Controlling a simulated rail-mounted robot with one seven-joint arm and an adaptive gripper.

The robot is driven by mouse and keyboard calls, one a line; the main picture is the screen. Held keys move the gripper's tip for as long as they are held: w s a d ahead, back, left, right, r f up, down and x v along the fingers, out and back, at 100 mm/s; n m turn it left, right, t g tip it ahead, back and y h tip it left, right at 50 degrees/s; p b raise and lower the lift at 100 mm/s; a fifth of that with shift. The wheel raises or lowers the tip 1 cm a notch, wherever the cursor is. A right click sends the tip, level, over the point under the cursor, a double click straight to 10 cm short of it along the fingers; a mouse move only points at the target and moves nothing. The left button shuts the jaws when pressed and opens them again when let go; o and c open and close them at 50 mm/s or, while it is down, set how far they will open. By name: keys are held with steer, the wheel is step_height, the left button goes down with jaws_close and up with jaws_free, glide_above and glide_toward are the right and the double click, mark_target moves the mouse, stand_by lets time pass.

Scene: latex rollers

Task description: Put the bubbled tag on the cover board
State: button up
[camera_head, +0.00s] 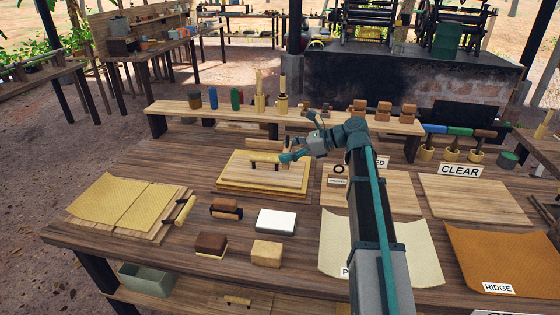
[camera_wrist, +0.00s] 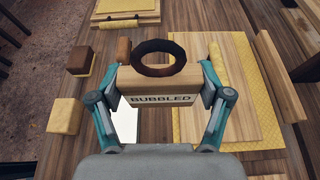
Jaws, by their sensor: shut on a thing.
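In the head view, my gripper (camera_head: 288,157) is over the right part of the middle stack; I cannot make out the tag clearly there. That stack has a pale wooden board (camera_head: 285,178), which I take as the cover board, on yellow sheet. In the wrist view the board (camera_wrist: 240,105) lies right of the tag, with a yellow bar on it.
A white block (camera_head: 276,221), a brown block (camera_head: 210,244) and a yellow block (camera_head: 266,253) stand in front. A second stack (camera_head: 125,203) is at left. Another ringed tag (camera_head: 338,182) lies on the board right of the stack. A raised shelf (camera_head: 210,117) runs behind.

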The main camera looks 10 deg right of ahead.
steer(key=w+d+f, duration=0.1)
steer(key=w+f, duration=0.1)
steer(key=w, duration=0.1)
steer(key=w+d+f+p, duration=0.1)
steer(key=w+f, duration=0.2)
steer(key=w+d+f+p, duration=0.1)
steer(key=w+f, duration=0.1)
steer(key=w, duration=0.2)
steer(key=shift+d+f, duration=0.15)
steer(key=shift+d, duration=0.25)
steer(key=shift+w+d+f, duration=0.15)
steer(key=shift+w+f, duration=0.25)
steer(key=shift+f, duration=0.2)
steer(key=shift+w+d+f+p, duration=0.15)
steer(key=shift+f+p, duration=0.65)
steer(key=shift+f, duration=1)
steer(key=o, duration=1.2)
steer(key=shift+f, duration=0.1)
